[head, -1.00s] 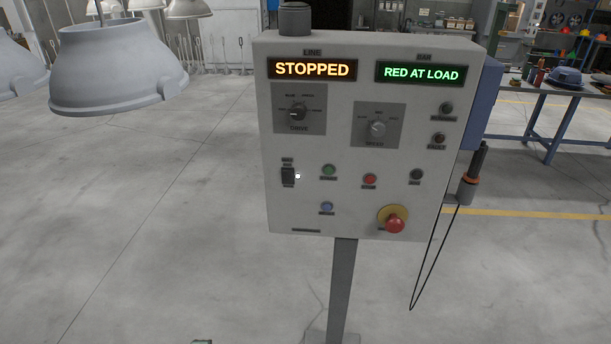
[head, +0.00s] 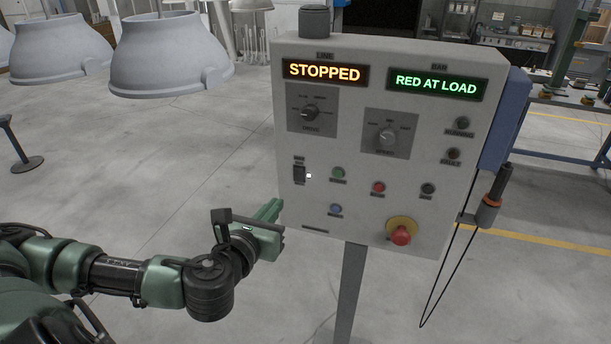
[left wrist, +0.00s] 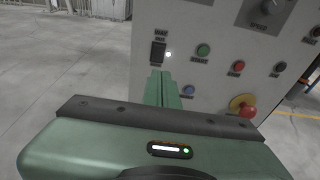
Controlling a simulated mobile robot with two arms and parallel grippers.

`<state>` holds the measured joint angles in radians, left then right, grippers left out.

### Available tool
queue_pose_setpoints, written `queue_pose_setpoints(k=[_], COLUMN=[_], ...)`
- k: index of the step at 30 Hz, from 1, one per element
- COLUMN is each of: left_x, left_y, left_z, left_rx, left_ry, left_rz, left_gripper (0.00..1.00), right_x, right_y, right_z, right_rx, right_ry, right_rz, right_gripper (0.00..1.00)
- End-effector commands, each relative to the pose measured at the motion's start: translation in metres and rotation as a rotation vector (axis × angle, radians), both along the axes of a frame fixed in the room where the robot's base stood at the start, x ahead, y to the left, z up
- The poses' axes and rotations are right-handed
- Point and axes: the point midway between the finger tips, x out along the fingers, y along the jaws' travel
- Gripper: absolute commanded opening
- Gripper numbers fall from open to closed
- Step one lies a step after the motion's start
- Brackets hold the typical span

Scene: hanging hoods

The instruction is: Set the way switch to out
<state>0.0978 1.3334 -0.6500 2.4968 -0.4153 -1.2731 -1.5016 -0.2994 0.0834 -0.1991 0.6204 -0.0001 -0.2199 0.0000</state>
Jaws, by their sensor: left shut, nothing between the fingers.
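The way switch is a small black rocker (head: 299,174) low on the left side of the grey control panel (head: 330,225), with a small lit white spot to its right. It also shows in the left wrist view (left wrist: 158,51). My right gripper is not in view.
The panel has two dials (head: 310,112), several buttons, a red emergency knob (head: 401,236) and displays reading STOPPED and RED AT LOAD. Grey hoods (head: 165,55) hang at upper left. A cabled handset (head: 490,205) hangs at the panel's right.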

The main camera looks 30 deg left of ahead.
Motion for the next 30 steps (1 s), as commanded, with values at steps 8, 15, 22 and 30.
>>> queue_pose_setpoints(k=[8,15,22,30], left_x=[-0.001,0.004,0.021,0.072], left_y=[-0.001,0.001,0.005,0.017], left_z=[0.002,-0.003,-0.010,-0.009], left_rx=[0.006,0.005,0.005,0.001], left_ry=[-0.002,-0.003,-0.008,-0.003], left_rz=[-0.003,-0.001,0.000,0.001], left_gripper=[0.00,0.00,0.00,0.00], right_x=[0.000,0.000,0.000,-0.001], right_y=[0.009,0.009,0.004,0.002], right_z=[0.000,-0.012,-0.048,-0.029], right_rx=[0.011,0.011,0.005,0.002], right_ry=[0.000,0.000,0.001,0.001], right_rz=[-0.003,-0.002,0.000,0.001], right_gripper=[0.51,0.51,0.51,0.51])
